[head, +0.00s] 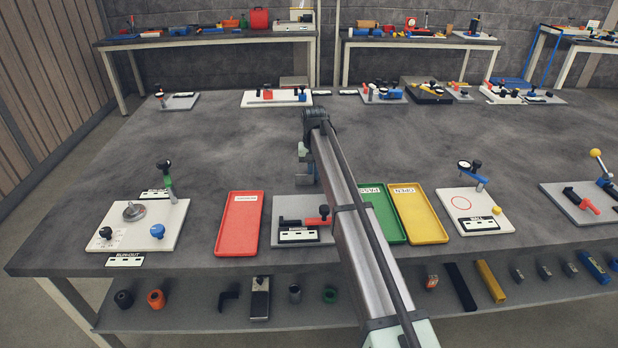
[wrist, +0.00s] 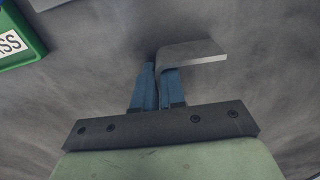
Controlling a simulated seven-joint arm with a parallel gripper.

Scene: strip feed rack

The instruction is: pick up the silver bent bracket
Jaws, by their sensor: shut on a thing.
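The silver bent bracket (wrist: 196,52) shows in the wrist view as an L-shaped grey plate with one flat leg reaching right. My gripper (wrist: 159,76) has its blue fingers shut on the bracket's other leg. Most of that leg is hidden by the fingers. The bracket is over bare grey tabletop; its height above it is hard to tell. In the head view the end of my arm is over the middle of the table, and I cannot make out the bracket there.
A red tray (head: 240,224), a green tray (head: 383,214) and a yellow tray (head: 418,214) lie near the front edge. A run-out fixture (head: 143,222) stands left and a wall gauge (head: 476,213) right. The table's middle is mostly clear; several fixtures line its back.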

